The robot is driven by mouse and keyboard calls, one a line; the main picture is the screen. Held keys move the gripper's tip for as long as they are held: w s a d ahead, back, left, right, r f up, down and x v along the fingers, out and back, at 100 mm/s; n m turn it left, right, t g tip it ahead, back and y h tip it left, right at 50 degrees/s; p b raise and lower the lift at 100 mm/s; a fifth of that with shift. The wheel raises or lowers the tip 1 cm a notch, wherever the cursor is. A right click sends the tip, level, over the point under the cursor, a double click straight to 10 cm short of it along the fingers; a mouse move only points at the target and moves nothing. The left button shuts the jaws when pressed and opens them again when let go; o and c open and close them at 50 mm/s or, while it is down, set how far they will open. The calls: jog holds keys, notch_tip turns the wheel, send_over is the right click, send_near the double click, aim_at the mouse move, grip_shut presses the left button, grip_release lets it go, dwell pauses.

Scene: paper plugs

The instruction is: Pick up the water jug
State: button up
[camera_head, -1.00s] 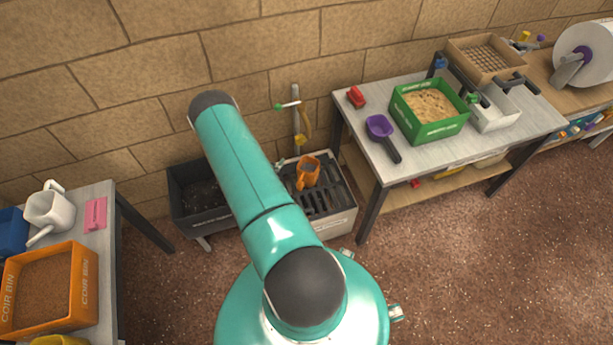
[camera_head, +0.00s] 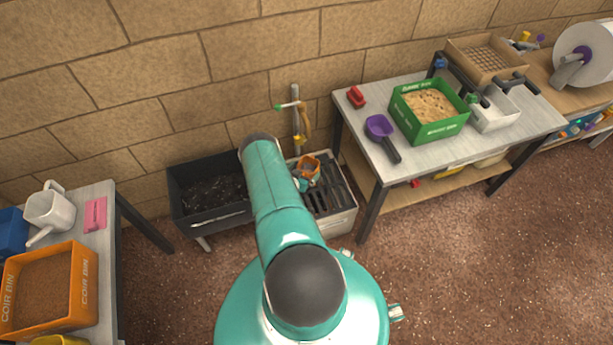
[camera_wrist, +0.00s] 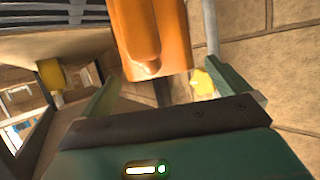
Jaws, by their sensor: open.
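The orange water jug (camera_head: 309,164) stands on the slatted grate of a light sink by the wall, beneath a standpipe tap. My arm reaches over the sink and partly covers the jug's lower left in the head view. In the wrist view the jug (camera_wrist: 152,32) fills the top middle, with a ridge, perhaps its handle, running toward me. My gripper (camera_wrist: 163,72) is open, one green finger on each side of the jug's near part. I cannot tell whether either finger touches it.
The dark trough (camera_head: 212,200) adjoins the light sink (camera_head: 338,222) on the left. The standpipe (camera_head: 296,120) rises behind the jug. A grey table (camera_head: 420,158) stands close on the right, with a purple scoop (camera_head: 379,127) near its edge. A white watering can (camera_head: 50,210) is far left.

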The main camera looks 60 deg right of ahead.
aim_at(312, 161)
jog(key=shift+x, duration=2.55)
jog(key=c, duration=1.5)
jog(key=shift+o, duration=0.2)
